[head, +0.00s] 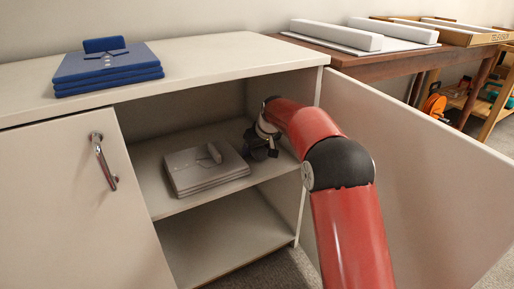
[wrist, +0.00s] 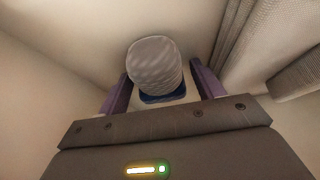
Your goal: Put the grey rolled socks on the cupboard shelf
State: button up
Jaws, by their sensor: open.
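The grey rolled socks (wrist: 155,65) are in the wrist view, between the two spread fingers of my gripper (wrist: 162,84). A strip of pale background shows on either side of them, and a dark blue patch shows at their near end. In the head view my gripper (head: 262,146) is inside the open right part of the cupboard, over the right end of the upper shelf (head: 150,187). The socks are hidden behind my gripper and arm there. The jaws are open, and the socks seem to lie on the shelf, though their contact with it is not clear.
A grey folded stack (head: 200,175) lies on the shelf just left of my gripper. The open door (head: 420,170) stands to the right of my arm. Blue folded cloths (head: 108,72) lie on the cupboard top. The lower compartment (head: 225,240) is empty where visible.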

aim_at(262, 148)
jog(key=shift+r, duration=0.1)
jog(key=shift+s+r, duration=0.1)
jog(key=shift+r, duration=0.2)
jog(key=p+v, duration=0.1)
jog(key=v, duration=0.4)
jog(key=shift+s+d+r, duration=0.1)
jog(key=shift+d+r, duration=0.05)
jog(key=shift+r, duration=0.1)
jog(key=shift+s+d+r, duration=0.2)
jog(key=shift+s+r, duration=0.15)
jog(key=shift+r, duration=0.25)
